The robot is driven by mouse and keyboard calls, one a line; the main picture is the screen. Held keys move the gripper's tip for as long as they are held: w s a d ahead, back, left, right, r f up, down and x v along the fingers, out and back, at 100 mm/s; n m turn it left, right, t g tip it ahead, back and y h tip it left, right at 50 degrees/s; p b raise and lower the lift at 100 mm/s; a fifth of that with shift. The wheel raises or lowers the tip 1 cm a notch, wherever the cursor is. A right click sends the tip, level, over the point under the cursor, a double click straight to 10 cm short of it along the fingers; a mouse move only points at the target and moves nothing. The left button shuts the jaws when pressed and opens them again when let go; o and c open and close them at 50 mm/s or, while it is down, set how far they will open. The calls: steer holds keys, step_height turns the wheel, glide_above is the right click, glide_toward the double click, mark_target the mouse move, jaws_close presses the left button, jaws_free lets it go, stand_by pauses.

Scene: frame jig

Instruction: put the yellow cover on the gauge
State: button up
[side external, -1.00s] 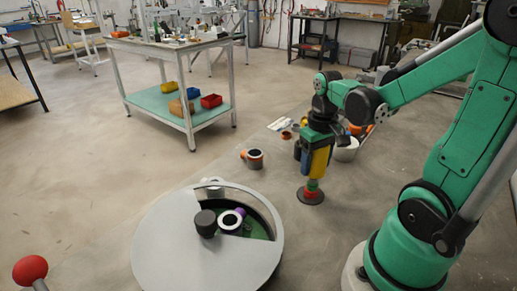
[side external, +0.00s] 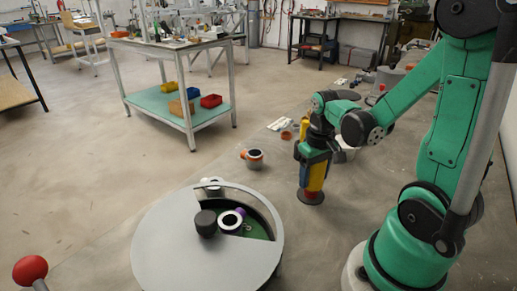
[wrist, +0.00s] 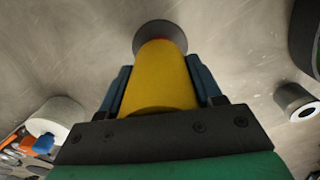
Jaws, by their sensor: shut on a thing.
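The yellow cover (wrist: 158,80) is a tube held upright between the blue fingers of my gripper (wrist: 161,75). In the side view, my gripper (side external: 315,173) is shut on the cover (side external: 317,172). The gauge is a red post on a round dark base (side external: 311,198) on the floor. The cover is over the gauge's upper part, and some red (side external: 314,187) shows below it. In the wrist view the dark base (wrist: 160,32) shows beyond the cover's far end, and the post is mostly hidden.
A large grey round table (side external: 180,245) with a dark opening stands to the left, holding a black cylinder (side external: 206,223) and a white ring (side external: 230,221). An orange-and-black cup (side external: 253,158) stands behind. Another yellow piece (side external: 304,125) is behind my gripper.

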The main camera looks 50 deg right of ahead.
steer(key=shift+f, duration=1.45)
steer(key=o, duration=1.3)
steer(key=shift+o, duration=0.4)
steer(key=shift+r, duration=0.15)
steer(key=shift+r, duration=0.65)
steer(key=shift+r, duration=0.1)
steer(key=shift+r, duration=3.4)
